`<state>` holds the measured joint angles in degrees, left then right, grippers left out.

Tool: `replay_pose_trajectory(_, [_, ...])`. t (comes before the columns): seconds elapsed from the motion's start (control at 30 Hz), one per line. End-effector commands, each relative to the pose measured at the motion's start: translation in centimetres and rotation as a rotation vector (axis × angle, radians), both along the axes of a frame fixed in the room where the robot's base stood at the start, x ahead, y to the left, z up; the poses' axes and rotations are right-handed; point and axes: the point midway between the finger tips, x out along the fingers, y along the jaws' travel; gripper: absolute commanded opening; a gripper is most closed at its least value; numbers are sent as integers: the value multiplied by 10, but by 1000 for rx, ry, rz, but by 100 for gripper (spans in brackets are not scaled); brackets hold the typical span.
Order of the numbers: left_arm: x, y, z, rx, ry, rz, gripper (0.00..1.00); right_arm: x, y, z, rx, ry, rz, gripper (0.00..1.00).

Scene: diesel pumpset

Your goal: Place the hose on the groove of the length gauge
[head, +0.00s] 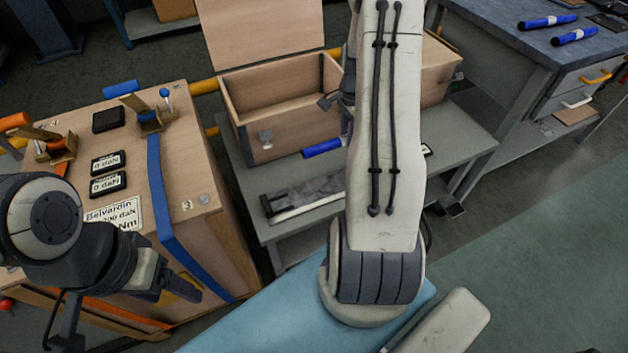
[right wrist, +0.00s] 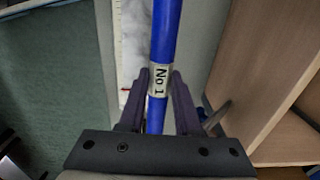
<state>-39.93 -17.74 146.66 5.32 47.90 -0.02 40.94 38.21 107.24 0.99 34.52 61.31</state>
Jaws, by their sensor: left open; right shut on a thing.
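In the head view my right gripper (head: 346,122) is mostly hidden behind my arm. The length gauge (head: 305,193), a long plate with a dark end block and pale front strip, lies on the grey bench in front of the hose. Part of it shows beside the hose in the right wrist view (right wrist: 131,40). My right arm covers its right end; its groove is not clear. My left gripper (head: 188,290) is open and empty, away from the gauge.
An open wooden box (head: 285,120) stands behind the gauge on the grey bench (head: 465,135). A wooden test stand (head: 190,175) with clamps and displays is at left. Two blue hoses (head: 547,22) (head: 575,37) lie on the right-hand workbench (head: 510,45).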

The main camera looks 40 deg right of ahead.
Motion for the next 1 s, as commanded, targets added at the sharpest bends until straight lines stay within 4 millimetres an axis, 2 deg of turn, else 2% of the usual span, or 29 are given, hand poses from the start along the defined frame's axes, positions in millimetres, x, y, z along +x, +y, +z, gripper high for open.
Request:
replay_pose_trajectory(0.3, [0, 0, -16, 0, 0, 0, 67, -16, 64, -44, 2, 4, -2, 0])
replay_pose_trajectory(0.5, [0, 0, -23, 0, 0, 0, 67, -20, 97, -62, 0, 2, -2, 0])
replay_pose_trajectory(0.67, [0, 0, -24, 0, 0, 0, 67, -21, 105, -68, 0, 1, -3, 0])
replay_pose_trajectory(0.9, [0, 0, -37, 0, 0, 0, 67, -21, 106, -101, 2, 3, -3, 0])
replay_pose_trajectory(1.0, [0, 0, -38, 0, 0, 0, 67, -21, 106, -108, 0, 1, -3, 0])
